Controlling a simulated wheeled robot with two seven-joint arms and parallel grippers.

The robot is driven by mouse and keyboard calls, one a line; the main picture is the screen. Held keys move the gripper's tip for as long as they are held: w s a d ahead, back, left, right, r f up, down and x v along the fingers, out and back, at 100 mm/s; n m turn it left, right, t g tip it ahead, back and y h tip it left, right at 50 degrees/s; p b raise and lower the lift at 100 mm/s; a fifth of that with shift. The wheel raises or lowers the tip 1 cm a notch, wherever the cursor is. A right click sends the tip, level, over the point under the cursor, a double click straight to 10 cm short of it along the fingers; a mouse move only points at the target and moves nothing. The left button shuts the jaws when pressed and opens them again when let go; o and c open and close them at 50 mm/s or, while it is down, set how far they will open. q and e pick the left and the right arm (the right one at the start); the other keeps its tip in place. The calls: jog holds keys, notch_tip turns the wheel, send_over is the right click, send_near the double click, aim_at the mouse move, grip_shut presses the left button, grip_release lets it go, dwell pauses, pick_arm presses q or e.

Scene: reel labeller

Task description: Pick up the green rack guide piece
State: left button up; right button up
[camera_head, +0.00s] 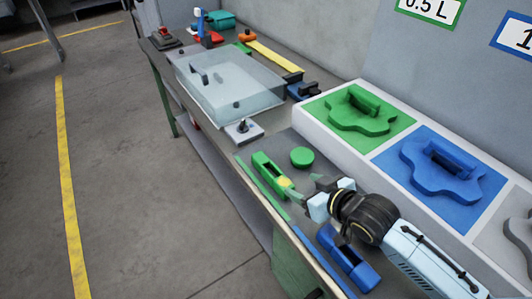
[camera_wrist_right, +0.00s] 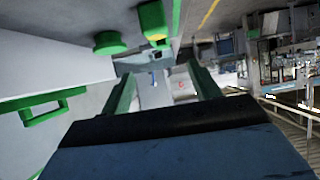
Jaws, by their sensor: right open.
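The green rack guide piece (camera_head: 360,110) is a flat, irregular plate with a raised handle. It lies on the green panel of the white rack in the head view. In the right wrist view a green handle-like shape (camera_wrist_right: 45,107) on a white surface, at the left, looks like part of it. My right gripper (camera_head: 308,192) is open with nothing between its fingers, over the dark bench in front of the rack and apart from the guide piece. Its two fingers also show in the right wrist view (camera_wrist_right: 160,76). My left gripper is not in view.
A green block-shaped holder (camera_head: 268,170) and a green disc (camera_head: 302,157) are close to my right gripper. A blue holder (camera_head: 347,262) lies at the bench's front edge. A blue guide piece (camera_head: 440,172) is on the rack. A clear-lidded box (camera_head: 230,88) stands farther back.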

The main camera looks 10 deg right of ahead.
aim_at(277, 173)
jog(key=b+x, duration=0.1)
jog(key=x, duration=0.6)
jog(key=shift+w+a, duration=0.1)
jog(key=shift+w, duration=0.05)
jog(key=shift+w+a+f, duration=0.1)
jog(key=shift+w+f, duration=0.05)
jog(key=shift+w, duration=0.25)
jog(key=b+x, duration=0.1)
jog(key=x, duration=0.3)
jog(key=shift+w+a+f, duration=0.1)
jog(key=shift+w, duration=0.15)
jog(key=shift+w+a+f, duration=0.1)
jog(key=shift+w+f, duration=0.05)
jog(key=shift+w, duration=0.1)
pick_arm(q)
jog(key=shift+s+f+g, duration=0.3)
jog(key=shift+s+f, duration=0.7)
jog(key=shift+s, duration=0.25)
